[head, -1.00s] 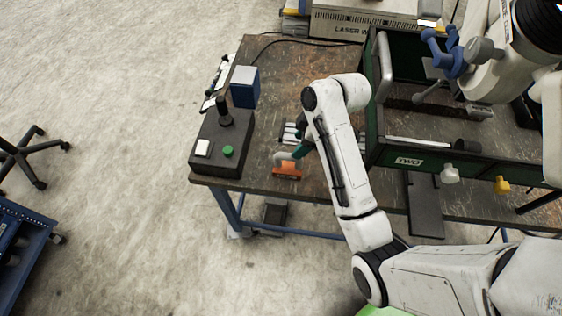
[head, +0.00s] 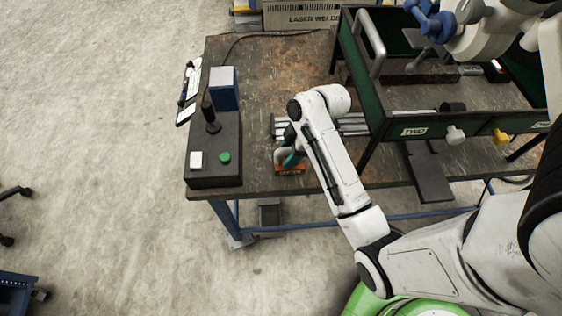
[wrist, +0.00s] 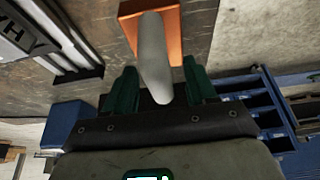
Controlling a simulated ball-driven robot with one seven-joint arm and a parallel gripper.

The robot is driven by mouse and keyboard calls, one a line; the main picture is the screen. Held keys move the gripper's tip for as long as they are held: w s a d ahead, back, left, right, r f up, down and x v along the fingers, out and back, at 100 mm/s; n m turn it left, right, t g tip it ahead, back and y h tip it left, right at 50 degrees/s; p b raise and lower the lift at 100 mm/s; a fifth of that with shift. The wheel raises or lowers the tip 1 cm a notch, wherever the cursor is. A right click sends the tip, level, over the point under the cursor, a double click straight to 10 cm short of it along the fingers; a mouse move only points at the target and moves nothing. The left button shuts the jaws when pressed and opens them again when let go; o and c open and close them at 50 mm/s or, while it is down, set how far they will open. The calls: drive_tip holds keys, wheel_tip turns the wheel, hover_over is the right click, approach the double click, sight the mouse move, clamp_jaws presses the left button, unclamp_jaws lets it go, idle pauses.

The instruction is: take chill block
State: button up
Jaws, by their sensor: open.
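The chill block is an orange block (head: 291,169) with a grey handle, lying near the front edge of the workbench (head: 275,65). In the wrist view the orange block (wrist: 178,30) is at the top, and its grey handle (wrist: 154,55) points down toward my gripper. My gripper (wrist: 160,82) is open, with one dark green fingertip on each side of the handle's lower end. No contact with either finger shows. In the head view my gripper (head: 292,155) is right at the block, partly hidden by my wrist.
A black control box (head: 205,180) with a green button stands left of the block, a blue box (head: 223,90) behind it. Silver bars (head: 352,125) lie behind my arm. A green-framed rack (head: 480,155) stands to the right.

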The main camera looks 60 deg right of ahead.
drive_tip(key=shift+c, duration=0.3)
clamp_jaws()
idle(0.3)
idle(0.8)
drive_tip(key=shift+w+r, duration=0.1)
drive_tip(key=shift+r, duration=0.05)
